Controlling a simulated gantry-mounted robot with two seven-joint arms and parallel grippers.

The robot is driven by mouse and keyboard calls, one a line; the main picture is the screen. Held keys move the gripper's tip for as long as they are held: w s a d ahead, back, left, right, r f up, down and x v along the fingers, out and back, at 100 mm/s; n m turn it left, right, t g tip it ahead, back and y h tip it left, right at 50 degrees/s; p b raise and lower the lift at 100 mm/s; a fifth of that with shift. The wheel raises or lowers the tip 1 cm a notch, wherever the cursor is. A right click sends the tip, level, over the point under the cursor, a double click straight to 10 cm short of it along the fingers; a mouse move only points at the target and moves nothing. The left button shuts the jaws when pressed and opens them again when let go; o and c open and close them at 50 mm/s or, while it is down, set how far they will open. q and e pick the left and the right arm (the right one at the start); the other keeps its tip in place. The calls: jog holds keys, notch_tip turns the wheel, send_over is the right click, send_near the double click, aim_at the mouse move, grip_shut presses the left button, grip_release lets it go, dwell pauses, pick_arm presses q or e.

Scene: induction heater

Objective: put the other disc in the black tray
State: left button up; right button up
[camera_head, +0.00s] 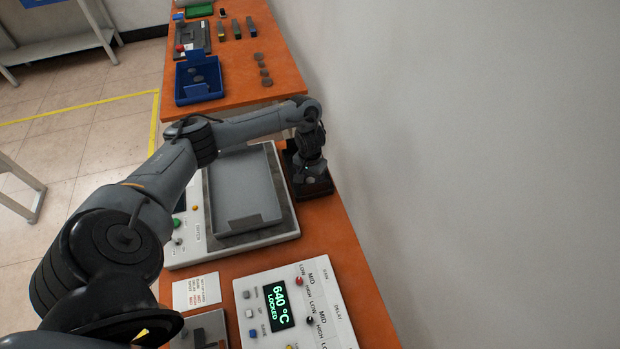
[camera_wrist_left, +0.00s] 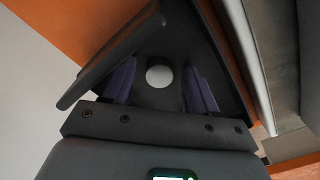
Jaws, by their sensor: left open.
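The black tray (camera_head: 325,187) sits on the orange table near the wall, partly hidden under my left gripper. My left gripper (camera_head: 312,176) points down into it. In the left wrist view the gripper (camera_wrist_left: 160,88) is open, its two purple-tinted fingers apart over the dark tray (camera_wrist_left: 112,52). A small pale round disc (camera_wrist_left: 159,76) shows between the fingers, apart from both; it seems to lie in the tray. My right gripper is out of view.
A grey scale-like device with a flat tray (camera_head: 243,185) stands left of the black tray. A control box (camera_head: 300,305) reads 640 °C LOCKED. On the far table are a blue bin (camera_head: 198,97) and several dark discs (camera_head: 263,71). The wall is close on the right.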

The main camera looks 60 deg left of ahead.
aim_at(310, 181)
pick_arm(q)
jog(key=shift+r, duration=0.45)
notch_tip(310, 181, up, 11)
jog(key=p, duration=0.7)
jog(key=shift+r+p, duration=0.2)
jog(key=shift+p, duration=0.2)
